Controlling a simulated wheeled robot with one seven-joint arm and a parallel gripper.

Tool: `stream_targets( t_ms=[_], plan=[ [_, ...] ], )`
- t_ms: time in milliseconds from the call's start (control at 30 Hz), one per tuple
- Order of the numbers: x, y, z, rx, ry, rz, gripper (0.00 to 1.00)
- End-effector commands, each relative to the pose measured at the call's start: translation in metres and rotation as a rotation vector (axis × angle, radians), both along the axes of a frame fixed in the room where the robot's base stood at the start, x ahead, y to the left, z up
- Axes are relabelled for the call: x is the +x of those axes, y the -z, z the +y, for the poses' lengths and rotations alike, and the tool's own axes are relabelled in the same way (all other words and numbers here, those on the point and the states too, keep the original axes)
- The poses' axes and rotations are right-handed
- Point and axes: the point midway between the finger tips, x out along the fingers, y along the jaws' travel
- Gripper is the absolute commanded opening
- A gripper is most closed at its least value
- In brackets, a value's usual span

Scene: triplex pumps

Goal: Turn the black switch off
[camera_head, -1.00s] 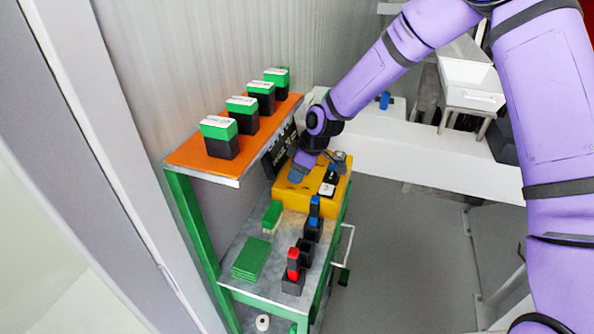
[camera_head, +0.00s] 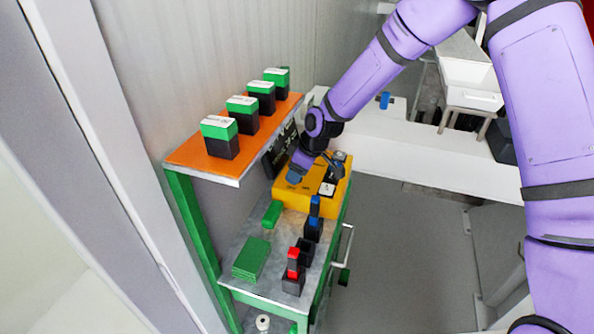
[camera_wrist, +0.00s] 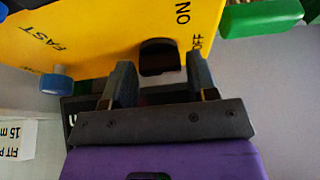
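The black switch (camera_wrist: 158,57) sits on the yellow box (camera_wrist: 105,30), beside the printed words ON and OFF. My gripper (camera_wrist: 161,66) is open, with one finger on each side of the switch in the wrist view. Gaps show between the switch and both fingers; I cannot tell how deep the fingers reach around it. In the head view my gripper (camera_head: 294,178) is over the left part of the yellow box (camera_head: 290,198), and the switch is hidden there. Which way the switch is tipped is not clear.
A blue knob (camera_wrist: 55,84) stands on the box left of my gripper in the wrist view. An orange shelf (camera_head: 190,155) with several green-and-black blocks is close above at left. Red and blue tool holders and a green stack (camera_head: 251,259) occupy the grey worktop (camera_head: 262,285).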

Motion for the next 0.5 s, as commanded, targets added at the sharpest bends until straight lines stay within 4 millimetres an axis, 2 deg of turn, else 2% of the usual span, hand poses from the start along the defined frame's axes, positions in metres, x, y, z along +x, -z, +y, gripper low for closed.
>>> stream_targets(
  t_ms=[267,500],
  plan=[
    [-0.001,-0.005,-0.002,0.000,-0.001,0.000,0.53],
    [-0.005,-0.041,-0.017,0.000,0.001,-0.002,0.53]
  ],
)
